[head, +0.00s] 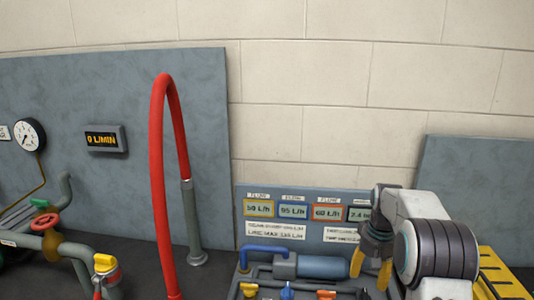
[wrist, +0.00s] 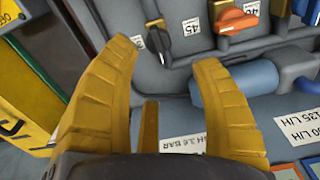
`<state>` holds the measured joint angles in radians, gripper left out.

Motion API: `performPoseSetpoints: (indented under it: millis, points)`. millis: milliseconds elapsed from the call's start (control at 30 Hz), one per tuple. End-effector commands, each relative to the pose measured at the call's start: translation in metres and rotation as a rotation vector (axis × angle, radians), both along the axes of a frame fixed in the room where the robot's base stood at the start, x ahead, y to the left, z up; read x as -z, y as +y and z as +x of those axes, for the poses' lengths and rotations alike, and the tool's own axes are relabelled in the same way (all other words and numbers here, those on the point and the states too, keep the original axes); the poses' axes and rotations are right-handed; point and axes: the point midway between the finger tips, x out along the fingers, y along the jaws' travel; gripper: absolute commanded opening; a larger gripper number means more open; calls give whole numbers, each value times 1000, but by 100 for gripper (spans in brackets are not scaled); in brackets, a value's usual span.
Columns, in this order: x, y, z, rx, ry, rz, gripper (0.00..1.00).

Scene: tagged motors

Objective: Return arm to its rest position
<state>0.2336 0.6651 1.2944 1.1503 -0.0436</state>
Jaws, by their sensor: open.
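My gripper (head: 370,272) is at the lower right of the head view, at the end of my white and grey arm. In the wrist view its yellow fingers (wrist: 170,75) are spread apart with nothing between them. They are in front of a grey panel with a blue cylinder (wrist: 222,95) and an orange valve handle (wrist: 235,20). In the head view the arm is folded in front of the right end of the pump panel and hides part of it.
The pump panel (head: 272,212) carries several small displays and a blue cylinder (head: 322,267). A red hose (head: 157,170) arches up at the centre left. A gauge (head: 29,135) and a flow display (head: 102,139) are on the left board. A yellow object (head: 500,275) stands right of my arm.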

Motion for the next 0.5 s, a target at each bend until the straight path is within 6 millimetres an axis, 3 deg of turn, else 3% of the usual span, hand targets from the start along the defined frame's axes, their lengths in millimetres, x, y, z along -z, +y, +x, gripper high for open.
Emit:
performPoseSetpoints:
  millis: [100, 200, 500]
  points:
    - [34, 8, -34, 14, 81, 19, 58]
    - [41, 16, -67, 23, 119, 28, 58]
    - [12, 54, -175, 1, 129, 27, 58]
